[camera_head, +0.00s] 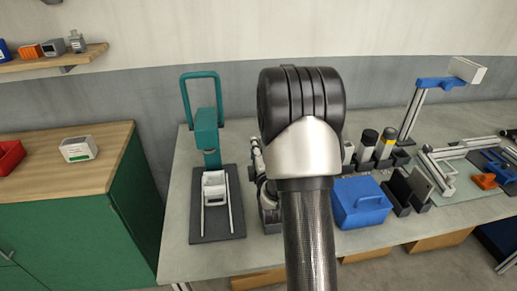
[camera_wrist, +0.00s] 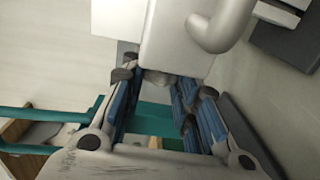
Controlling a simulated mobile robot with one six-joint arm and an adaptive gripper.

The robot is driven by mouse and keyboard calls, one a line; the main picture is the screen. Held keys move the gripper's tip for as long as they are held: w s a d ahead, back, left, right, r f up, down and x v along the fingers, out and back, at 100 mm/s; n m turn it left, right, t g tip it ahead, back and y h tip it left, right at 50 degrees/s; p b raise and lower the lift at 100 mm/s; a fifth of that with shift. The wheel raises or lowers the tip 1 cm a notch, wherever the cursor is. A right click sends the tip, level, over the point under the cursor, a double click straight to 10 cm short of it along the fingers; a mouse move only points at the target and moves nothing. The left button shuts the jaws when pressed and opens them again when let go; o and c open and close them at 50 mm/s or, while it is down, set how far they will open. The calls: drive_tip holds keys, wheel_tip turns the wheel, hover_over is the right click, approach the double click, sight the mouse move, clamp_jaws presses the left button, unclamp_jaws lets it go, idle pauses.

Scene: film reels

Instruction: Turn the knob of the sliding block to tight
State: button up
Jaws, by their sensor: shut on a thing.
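In the wrist view, my gripper (camera_wrist: 163,88) has its blue-padded fingers around a small grey knob (camera_wrist: 157,77), which shows only in part between the fingertips. The knob is at the edge of a pale block (camera_wrist: 175,45) with a thick curved pale bar (camera_wrist: 219,30) beside it. I cannot read any mark for tight or loose. In the head view, a pale block (camera_head: 214,186) sits between two light rails on a dark base below a teal upright (camera_head: 206,133). My arm hides most of my gripper there.
A teal bar frame (camera_wrist: 45,115) is close to the gripper at left in the wrist view. On the grey bench (camera_head: 245,248), a blue box (camera_head: 360,203), dark holders (camera_head: 408,192) and a post with a blue arm (camera_head: 438,83) stand right. A green cabinet (camera_head: 75,220) is left.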

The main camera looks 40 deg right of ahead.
drive_tip(key=o, duration=1.1)
